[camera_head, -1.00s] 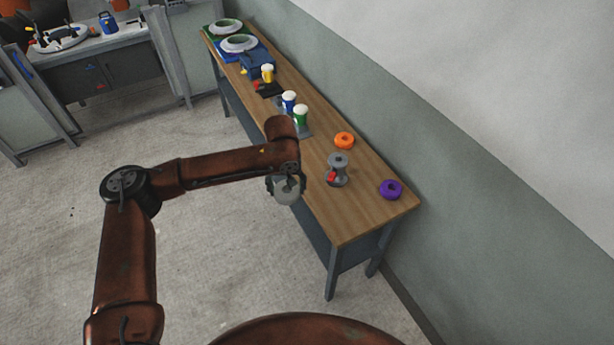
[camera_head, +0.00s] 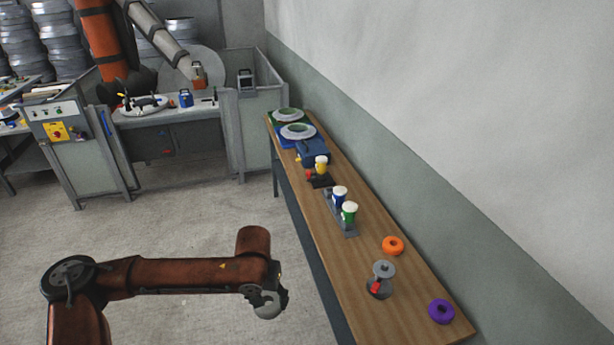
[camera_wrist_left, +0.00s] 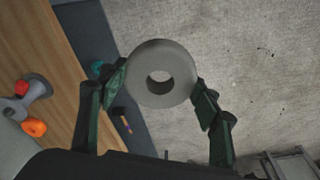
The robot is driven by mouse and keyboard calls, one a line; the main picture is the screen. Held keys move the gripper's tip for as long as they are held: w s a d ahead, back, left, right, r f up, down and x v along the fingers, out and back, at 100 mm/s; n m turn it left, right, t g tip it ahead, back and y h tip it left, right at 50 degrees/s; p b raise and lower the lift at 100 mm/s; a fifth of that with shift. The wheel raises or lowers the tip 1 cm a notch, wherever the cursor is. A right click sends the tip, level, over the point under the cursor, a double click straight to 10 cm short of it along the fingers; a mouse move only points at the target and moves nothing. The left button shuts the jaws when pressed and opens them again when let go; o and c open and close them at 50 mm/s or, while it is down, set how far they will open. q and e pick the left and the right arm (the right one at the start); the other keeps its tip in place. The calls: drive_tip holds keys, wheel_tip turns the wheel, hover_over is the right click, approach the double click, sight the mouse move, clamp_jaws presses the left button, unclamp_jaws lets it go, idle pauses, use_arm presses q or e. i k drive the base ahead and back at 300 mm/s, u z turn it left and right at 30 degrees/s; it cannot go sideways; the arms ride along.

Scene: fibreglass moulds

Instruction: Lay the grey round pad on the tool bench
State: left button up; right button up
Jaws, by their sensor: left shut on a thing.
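The grey round pad (camera_head: 268,307) is a thick ring held in my left gripper (camera_head: 275,297). In the left wrist view the pad (camera_wrist_left: 160,50) shows its centre hole, with a finger of the left gripper (camera_wrist_left: 160,85) on each side of it. The gripper is shut on the pad's rim. The wooden-topped tool bench (camera_head: 345,270) runs along the wall to the right of the pad. The pad appears over the floor, left of the bench's edge. The bench top (camera_wrist_left: 35,45) is also at the left of the wrist view. My right gripper is not in view.
On the bench's near end are an orange ring (camera_head: 393,246), a purple ring (camera_head: 441,312) and a grey spool-like tool (camera_head: 383,270) with a red part. Blue and green white-topped cylinders (camera_head: 349,213) stand farther back. Bare wood lies left of the spool-like tool.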

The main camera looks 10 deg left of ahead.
sight(347, 256)
drive_tip(key=z, duration=0.4)
drive_tip(key=i, duration=0.8)
drive_tip(key=z, duration=0.8)
